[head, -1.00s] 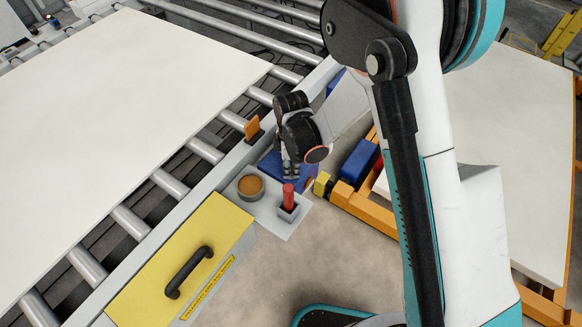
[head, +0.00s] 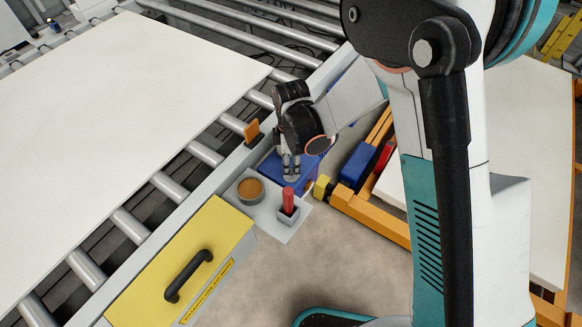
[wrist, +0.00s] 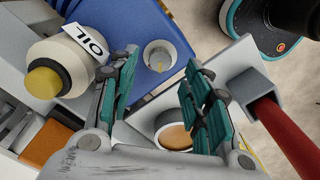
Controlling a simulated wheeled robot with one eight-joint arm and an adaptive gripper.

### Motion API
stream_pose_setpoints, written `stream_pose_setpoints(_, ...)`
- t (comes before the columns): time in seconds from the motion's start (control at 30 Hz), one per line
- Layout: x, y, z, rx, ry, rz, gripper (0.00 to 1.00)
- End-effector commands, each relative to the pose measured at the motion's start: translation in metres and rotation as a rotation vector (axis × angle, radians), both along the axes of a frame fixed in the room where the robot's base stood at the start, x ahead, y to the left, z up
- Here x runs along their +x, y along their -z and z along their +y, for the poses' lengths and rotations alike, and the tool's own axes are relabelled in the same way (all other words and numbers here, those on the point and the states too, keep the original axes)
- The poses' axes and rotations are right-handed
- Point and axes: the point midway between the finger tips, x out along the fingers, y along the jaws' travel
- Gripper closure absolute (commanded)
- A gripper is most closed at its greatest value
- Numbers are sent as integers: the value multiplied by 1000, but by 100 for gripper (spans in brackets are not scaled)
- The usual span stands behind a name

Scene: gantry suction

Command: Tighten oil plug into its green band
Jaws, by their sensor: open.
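In the wrist view a blue housing (wrist: 125,25) carries a round pale grey knob (wrist: 160,55), probably the oil plug. A small mark shows on its face; I cannot make out a green band. A cream cylinder (wrist: 65,62) with a yellow end and a white "OIL" label (wrist: 90,42) sits left of the knob. My gripper (wrist: 160,63) is open, its two teal-padded fingers on either side of the knob in the picture; contact is not visible. In the head view my gripper (head: 291,174) points down at the blue housing (head: 268,166), hiding the knob.
Beside the housing, a plate (head: 272,222) bears an amber-topped round cup (head: 250,190) and an upright red handle (head: 288,201). A yellow cover (head: 180,260) with a black handle lies nearer. A roller conveyor with a white panel (head: 120,100) is left; an orange frame (head: 370,215) is right.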

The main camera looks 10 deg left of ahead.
Motion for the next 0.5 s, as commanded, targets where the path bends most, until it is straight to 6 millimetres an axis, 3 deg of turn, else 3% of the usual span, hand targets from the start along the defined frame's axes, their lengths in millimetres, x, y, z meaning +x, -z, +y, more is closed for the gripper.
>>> stream_pose_setpoints(0.3,0,-59,0,0,1,0,55)
stream_pose_setpoints(0.5,0,-76,0,0,1,0,55)
